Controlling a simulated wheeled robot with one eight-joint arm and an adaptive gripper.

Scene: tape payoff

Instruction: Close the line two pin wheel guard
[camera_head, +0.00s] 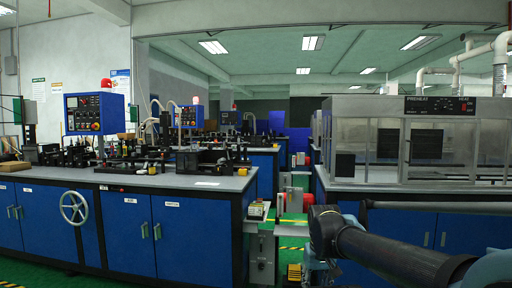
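I cannot make out for sure which part is the line two pin wheel guard. Line machinery stands on the blue-fronted bench (128,181) at left, with dark small parts too fine to tell apart. A small device with a light top (258,210) sits at the bench's right end, by the gap between the benches. My dark arm reaches in from the lower right and ends near the middle of the picture, in front of the right bench. The gripper's fingers do not show.
A handwheel (73,207) sticks out from the left bench front. A blue control box (95,114) stands above it. A glass-sided preheat cabinet (415,140) sits on the right bench. A narrow green-floored gap runs between the benches, partly filled by a grey post (262,260).

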